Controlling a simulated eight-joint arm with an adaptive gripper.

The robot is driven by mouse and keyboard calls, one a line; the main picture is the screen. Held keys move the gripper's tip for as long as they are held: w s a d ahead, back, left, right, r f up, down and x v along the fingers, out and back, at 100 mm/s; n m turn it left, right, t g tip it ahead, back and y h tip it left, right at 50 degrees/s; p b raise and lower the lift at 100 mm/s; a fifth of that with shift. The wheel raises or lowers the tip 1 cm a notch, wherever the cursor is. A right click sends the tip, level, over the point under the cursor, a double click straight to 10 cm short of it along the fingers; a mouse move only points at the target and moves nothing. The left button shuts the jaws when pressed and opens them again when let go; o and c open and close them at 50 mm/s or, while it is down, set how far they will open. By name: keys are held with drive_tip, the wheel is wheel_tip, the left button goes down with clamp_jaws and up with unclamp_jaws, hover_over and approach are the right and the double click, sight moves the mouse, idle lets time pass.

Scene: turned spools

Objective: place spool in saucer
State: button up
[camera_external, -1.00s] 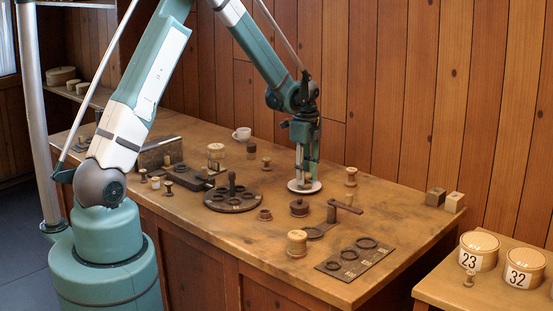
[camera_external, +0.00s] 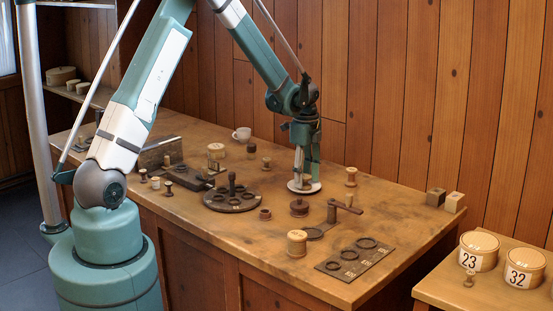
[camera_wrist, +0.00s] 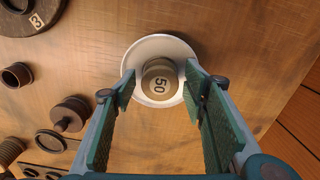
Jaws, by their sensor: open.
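A white saucer (camera_external: 312,188) lies on the wooden table below my gripper, and it also shows in the wrist view (camera_wrist: 180,50). A tan spool with the number 50 on its top (camera_wrist: 160,83) stands upright in the saucer, a little toward its near side in the wrist view. In the external view the spool is partly hidden by the fingers. My gripper (camera_wrist: 162,88) is open. Its two green-padded fingers are on either side of the spool, with visible gaps between them and it.
A dark round holder with a central post (camera_external: 232,198) stands to the left. Several small spools and a lidded dark pot (camera_external: 299,207) stand nearby. A dark crank-like piece (camera_external: 345,207) is to the right. A white cup (camera_external: 242,134) stands at the back.

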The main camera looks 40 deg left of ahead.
sight(305, 176)
drive_tip(key=shift+r, duration=0.15)
wheel_tip(305, 176, up, 12)
drive_tip(key=shift+p, duration=0.35)
idle(0.4)
idle(0.5)
drive_tip(key=s+d+r+n+t, duration=0.1)
drive_tip(key=s+r+n+t, duration=0.2)
drive_tip(key=s+r+n, duration=1)
drive_tip(key=s+r+n+t, duration=0.1)
drive_tip(key=s+r+t, duration=0.1)
drive_tip(key=s, duration=1.1)
drive_tip(key=s+r+n+t, duration=0.2)
drive_tip(key=s, duration=1.1)
drive_tip(key=shift+d+r, duration=0.25)
drive_tip(key=shift+d, duration=0.2)
